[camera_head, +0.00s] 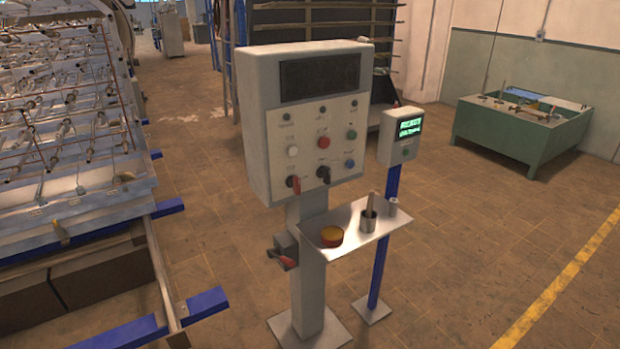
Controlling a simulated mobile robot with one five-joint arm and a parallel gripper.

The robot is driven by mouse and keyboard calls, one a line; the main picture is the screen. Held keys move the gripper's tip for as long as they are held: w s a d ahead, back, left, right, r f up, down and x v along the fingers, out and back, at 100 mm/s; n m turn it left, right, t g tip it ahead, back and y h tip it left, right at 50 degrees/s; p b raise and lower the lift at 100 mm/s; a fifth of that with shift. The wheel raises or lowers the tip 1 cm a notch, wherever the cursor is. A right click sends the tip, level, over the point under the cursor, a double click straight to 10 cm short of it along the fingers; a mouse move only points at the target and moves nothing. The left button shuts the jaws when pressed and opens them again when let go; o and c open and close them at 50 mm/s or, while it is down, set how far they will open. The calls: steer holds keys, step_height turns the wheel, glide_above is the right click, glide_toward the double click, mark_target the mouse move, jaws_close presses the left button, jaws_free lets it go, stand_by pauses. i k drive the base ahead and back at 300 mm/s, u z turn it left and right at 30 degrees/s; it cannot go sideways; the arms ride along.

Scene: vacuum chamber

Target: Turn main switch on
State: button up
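A pale control cabinet (258,130) stands on a post in the middle of the camera_head view. Its front has a dark display, small knobs and buttons. A red-handled rotary switch (295,184) is at the panel's lower left, with a black rotary switch (323,173) to its right. A separate grey switch box with a red handle (284,260) is fixed to the post below the cabinet. No readable label tells which is the main switch, and I cannot tell whether any switch is on or off. My gripper is not in view.
A lit display unit (397,137) stands on a blue post to the right. A metal rack (70,130) fills the left. Floor at front right is clear.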

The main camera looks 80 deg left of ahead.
mark_target(293, 181)
steer(key=u, duration=0.4)
steer(key=k, duration=0.15)
steer(key=u, duration=3.3)
steer(key=i, duration=0.95)
steer(key=u, duration=0.25)
steer(key=k, duration=0.75)
steer(key=z, duration=0.25)
steer(key=i, duration=0.75)
steer(key=u, duration=0.05)
